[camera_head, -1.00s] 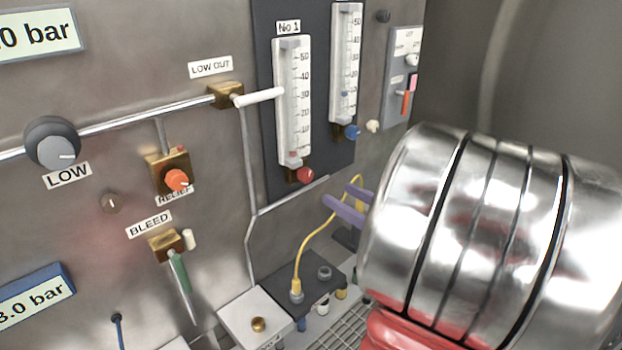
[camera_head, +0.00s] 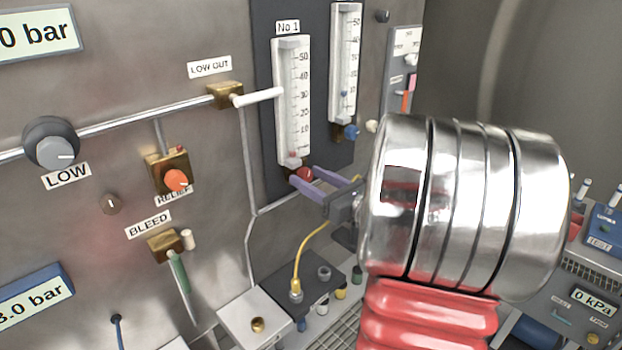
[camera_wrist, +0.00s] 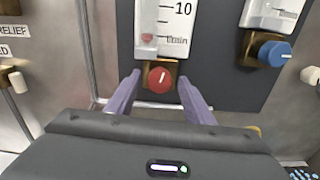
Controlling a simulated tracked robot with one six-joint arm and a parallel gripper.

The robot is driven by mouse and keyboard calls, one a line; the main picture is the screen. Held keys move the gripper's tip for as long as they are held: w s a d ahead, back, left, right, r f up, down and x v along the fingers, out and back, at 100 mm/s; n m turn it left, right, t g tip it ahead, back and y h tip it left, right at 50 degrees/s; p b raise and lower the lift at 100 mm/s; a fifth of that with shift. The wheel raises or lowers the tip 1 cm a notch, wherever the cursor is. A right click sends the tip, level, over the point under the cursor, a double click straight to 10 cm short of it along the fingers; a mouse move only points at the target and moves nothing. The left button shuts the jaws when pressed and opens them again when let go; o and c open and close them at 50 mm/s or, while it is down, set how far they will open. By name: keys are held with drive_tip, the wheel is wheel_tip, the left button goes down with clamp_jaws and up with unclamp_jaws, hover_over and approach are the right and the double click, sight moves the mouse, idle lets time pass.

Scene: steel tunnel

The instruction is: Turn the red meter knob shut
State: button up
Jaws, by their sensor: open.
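The red meter knob (camera_head: 304,175) sits at the foot of the flow meter tube marked No 1 (camera_head: 291,100) on a dark panel. In the wrist view the red knob (camera_wrist: 159,80) faces me, with a pale line mark on its face. My gripper (camera_head: 312,180) is open, its purple fingers pointing at the knob. In the wrist view the fingers of my gripper (camera_wrist: 158,93) stand left and right of the knob, with gaps on both sides. The tips appear near the knob's lower half; I cannot tell the exact depth. The float (camera_wrist: 147,40) sits low in the tube.
A second meter with a blue knob (camera_wrist: 274,53) stands to the right. A white lever (camera_head: 259,97) juts out left of the No 1 tube. Below are a yellow cable (camera_head: 309,250) and a dark socket block (camera_head: 310,285). Orange relief knob (camera_head: 177,180) is at left.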

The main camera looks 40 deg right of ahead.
drive_tip(key=shift+w, duration=0.2)
drive_tip(key=shift+c, duration=0.6)
drive_tip(key=c, duration=0.9)
